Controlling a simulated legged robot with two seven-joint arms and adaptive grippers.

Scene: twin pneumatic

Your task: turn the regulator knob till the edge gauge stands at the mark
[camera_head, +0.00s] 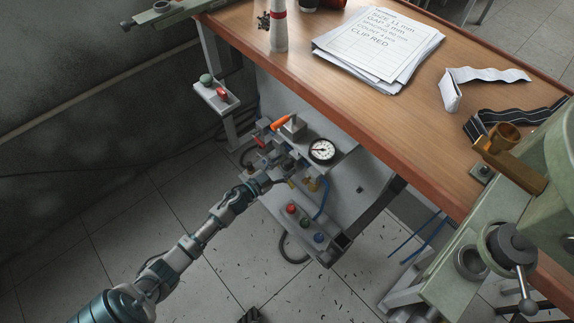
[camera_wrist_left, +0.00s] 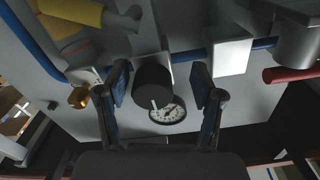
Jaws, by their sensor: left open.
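The round white gauge (camera_head: 322,150) with a black rim sits on the grey panel under the bench edge. It also shows in the left wrist view (camera_wrist_left: 168,111), partly covered by a black cylindrical knob (camera_wrist_left: 153,86). Its mark and exact needle reading are too small to tell. My left gripper (camera_head: 272,179) is at the panel, left of and below the gauge in the head view. In the left wrist view its open fingers (camera_wrist_left: 161,72) stand on either side of the black knob, with a gap visible on each side. In the head view the knob cannot be made out clearly near the gripper. My right gripper is not in view.
An orange handle (camera_head: 281,121) sticks out above the gripper. A box with red, green and blue buttons (camera_head: 304,222) and a blue hose (camera_head: 322,200) are close below. A two-button box (camera_head: 216,92) hangs at left. The wooden bench (camera_head: 400,120) overhangs the panel.

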